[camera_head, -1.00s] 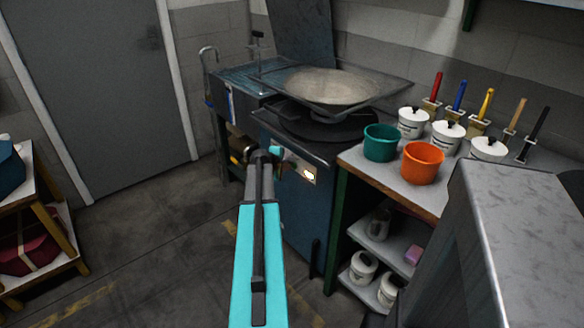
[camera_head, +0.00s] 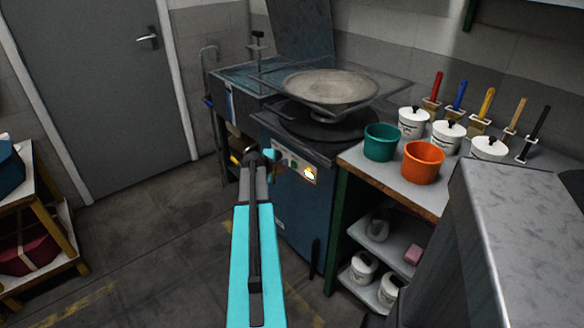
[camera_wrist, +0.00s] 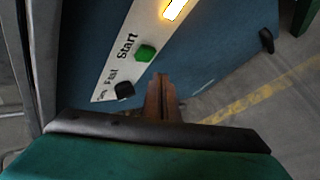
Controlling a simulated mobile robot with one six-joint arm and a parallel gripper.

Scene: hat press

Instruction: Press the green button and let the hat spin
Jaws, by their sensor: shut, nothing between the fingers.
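The green button (camera_wrist: 145,52) sits beside the word "Start" on a pale panel strip (camera_wrist: 112,72) on the front of the blue machine (camera_head: 300,210). My gripper (camera_wrist: 161,80) is shut and empty. In the wrist view its fingertips appear just below and to the right of the green button, and I see no contact. In the head view my gripper (camera_head: 258,157) is in front of the machine, left of its panel. A wide, pale, round hat-like form (camera_head: 330,87) rests on top of the machine.
A black knob (camera_wrist: 124,90) and a lit yellow lamp (camera_wrist: 174,9) share the panel. A bench (camera_head: 385,190) with teal and orange pots, white jars and brushes stands right. A grey metal block (camera_head: 525,220) is near right.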

